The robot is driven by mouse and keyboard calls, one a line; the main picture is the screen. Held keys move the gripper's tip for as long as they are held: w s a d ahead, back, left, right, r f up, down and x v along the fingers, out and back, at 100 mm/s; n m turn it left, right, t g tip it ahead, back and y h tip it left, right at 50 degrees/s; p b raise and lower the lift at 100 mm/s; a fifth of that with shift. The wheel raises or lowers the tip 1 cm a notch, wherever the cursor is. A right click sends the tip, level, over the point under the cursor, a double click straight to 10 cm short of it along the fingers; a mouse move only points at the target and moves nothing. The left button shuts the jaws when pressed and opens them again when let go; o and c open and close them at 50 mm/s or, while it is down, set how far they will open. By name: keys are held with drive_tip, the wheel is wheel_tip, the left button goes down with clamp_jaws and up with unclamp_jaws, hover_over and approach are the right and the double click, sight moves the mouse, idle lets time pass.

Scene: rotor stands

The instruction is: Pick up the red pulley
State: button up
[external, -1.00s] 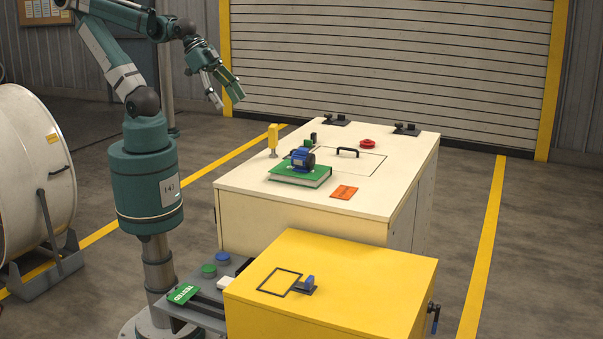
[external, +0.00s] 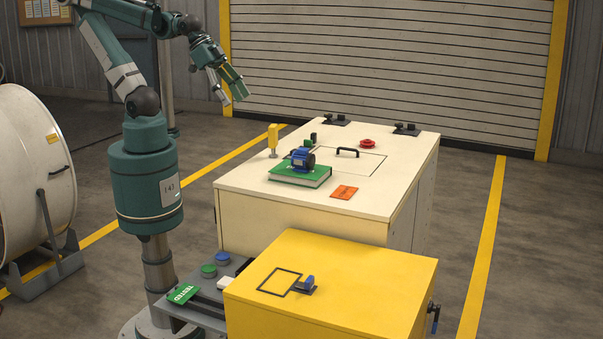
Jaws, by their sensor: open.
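The red pulley (external: 369,142) is a small red disc lying on the cream cabinet top (external: 255,189), near its far right side. My gripper (external: 233,101) is in the air at the upper left, above and beyond the cabinet's far left edge. It is open and empty, with its fingers pointing down and to the right. It is well apart from the pulley.
A blue motor (external: 302,159) sits on a green book-like block (external: 300,175). A yellow post (external: 273,140), a black handle (external: 347,151), two black stands (external: 407,129) and an orange card (external: 344,192) are also on top. A yellow cabinet (external: 370,270) stands in front.

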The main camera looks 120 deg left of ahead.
drive_tip(key=w+a+r+n+g+y, duration=0.1)
drive_tip(key=w+a+r+n, duration=0.15)
drive_tip(key=w+a, duration=0.4)
drive_tip(key=w+a+r+n+g, duration=0.1)
drive_tip(key=w+a+r+n, duration=0.15)
drive_tip(key=w+a, duration=0.45)
drive_tip(key=w+a+f+n+g, duration=0.1)
drive_tip(key=w+a+f+n, duration=0.15)
drive_tip(key=w+a, duration=0.4)
drive_tip(key=w+a+f+n+g, duration=0.1)
drive_tip(key=w+a+f+n, duration=0.15)
drive_tip(key=w+a, duration=0.45)
drive_tip(key=w+a+f+n+g, duration=0.1)
drive_tip(key=a+f+n, duration=0.2)
drive_tip(key=a+f, duration=0.4)
drive_tip(key=w+a+f+n+g, duration=0.1)
drive_tip(key=a+f+n, duration=0.2)
drive_tip(key=a+f, duration=0.5)
drive_tip(key=w+a+f+n+g+h, duration=0.1)
drive_tip(key=a+f, duration=0.6)
drive_tip(key=a, duration=1.4)
drive_tip(key=shift+f+n+p, duration=0.15)
drive_tip(key=shift+n+p, duration=0.25)
drive_tip(key=shift+n, duration=0.5)
drive_tip(key=shift+s+a+f, duration=0.15)
drive_tip(key=shift+a+f, duration=0.1)
drive_tip(key=shift+f, duration=0.05)
